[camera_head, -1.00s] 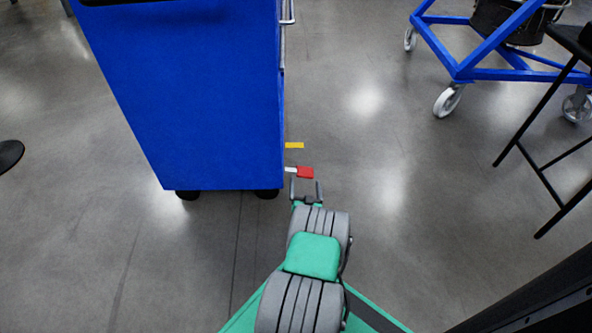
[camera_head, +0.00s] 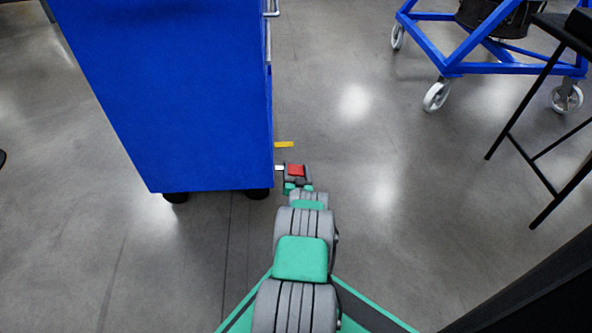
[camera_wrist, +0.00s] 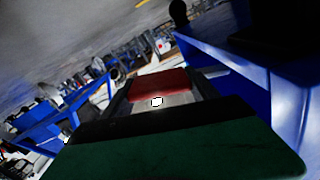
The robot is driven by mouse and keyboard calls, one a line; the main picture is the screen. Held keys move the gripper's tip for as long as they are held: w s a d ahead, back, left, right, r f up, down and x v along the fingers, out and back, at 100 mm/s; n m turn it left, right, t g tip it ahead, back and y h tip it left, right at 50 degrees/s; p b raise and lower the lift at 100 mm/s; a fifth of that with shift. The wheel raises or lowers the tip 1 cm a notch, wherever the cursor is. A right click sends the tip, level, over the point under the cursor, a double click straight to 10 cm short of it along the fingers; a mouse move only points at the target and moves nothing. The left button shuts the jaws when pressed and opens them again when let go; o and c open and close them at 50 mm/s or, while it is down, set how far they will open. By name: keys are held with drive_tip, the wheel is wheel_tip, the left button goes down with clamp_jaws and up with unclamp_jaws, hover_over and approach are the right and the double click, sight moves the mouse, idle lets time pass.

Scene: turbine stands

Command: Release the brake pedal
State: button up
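The red brake pedal (camera_head: 296,170) sticks out low from the right side of the blue cart (camera_head: 170,100), on a pale bar. My gripper (camera_head: 295,167) is at the pedal, with its fingers apart on the left and right of it. In the wrist view the red pedal (camera_wrist: 160,84) lies ahead between my dark fingers (camera_wrist: 160,92). Whether either finger touches the pedal cannot be told. A small white spot shows just below the red in the wrist view.
A yellow pedal (camera_head: 284,144) sits beyond the red one on the same side. A blue wheeled frame (camera_head: 440,55) and a black stand (camera_head: 540,130) are at the right. Grey floor between them and the cart is clear.

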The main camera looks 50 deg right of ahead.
clamp_jaws()
idle(0.5)
